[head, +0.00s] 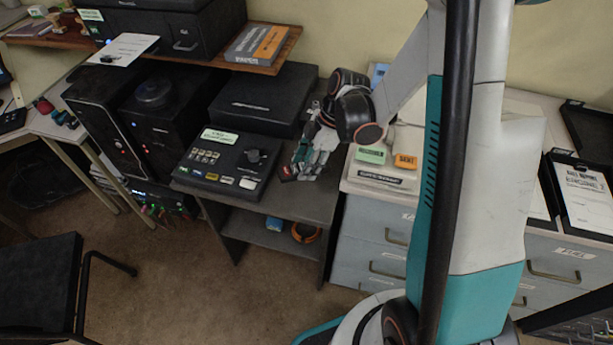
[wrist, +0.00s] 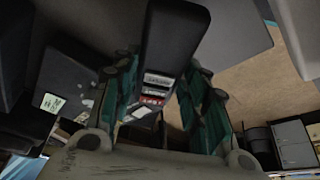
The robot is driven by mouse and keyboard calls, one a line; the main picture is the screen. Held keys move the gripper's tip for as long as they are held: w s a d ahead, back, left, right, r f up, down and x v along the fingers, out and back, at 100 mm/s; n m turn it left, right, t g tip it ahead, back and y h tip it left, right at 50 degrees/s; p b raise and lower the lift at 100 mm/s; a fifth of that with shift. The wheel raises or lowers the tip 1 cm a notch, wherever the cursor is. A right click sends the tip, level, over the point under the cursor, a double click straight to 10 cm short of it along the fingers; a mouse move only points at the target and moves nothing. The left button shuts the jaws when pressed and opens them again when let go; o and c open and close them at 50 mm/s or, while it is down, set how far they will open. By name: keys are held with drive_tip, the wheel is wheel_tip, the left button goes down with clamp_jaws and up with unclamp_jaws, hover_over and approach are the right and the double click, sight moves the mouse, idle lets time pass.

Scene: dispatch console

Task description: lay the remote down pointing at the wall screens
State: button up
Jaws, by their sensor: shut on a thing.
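The remote (wrist: 172,42) is a long dark bar with small light and red labelled keys near one end. In the wrist view it lies between the two green-grey fingers of my gripper (wrist: 160,95), which is shut on it. In the head view my gripper (head: 308,160) points down over the dark desk, just right of the black control console. A small dark end with a red spot, probably the remote (head: 288,173), shows by the fingertips; most of it is hidden. I cannot tell whether it touches the desk. The wall screens are not in view.
The black console (head: 225,165) with keys and a knob stands close left of my gripper. A flat black box (head: 262,105) is behind. A grey drawer cabinet (head: 370,232) with small boxes on top stands to the right. Bare desk (head: 315,200) shows at the front right.

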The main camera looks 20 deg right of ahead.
drive_tip(key=shift+f+b, duration=0.7)
drive_tip(key=shift+f, duration=1.55)
drive_tip(key=shift+f, duration=0.1)
drive_tip(key=o, duration=1.1)
drive_tip(key=p+v, duration=0.4)
drive_tip(key=v, duration=0.8)
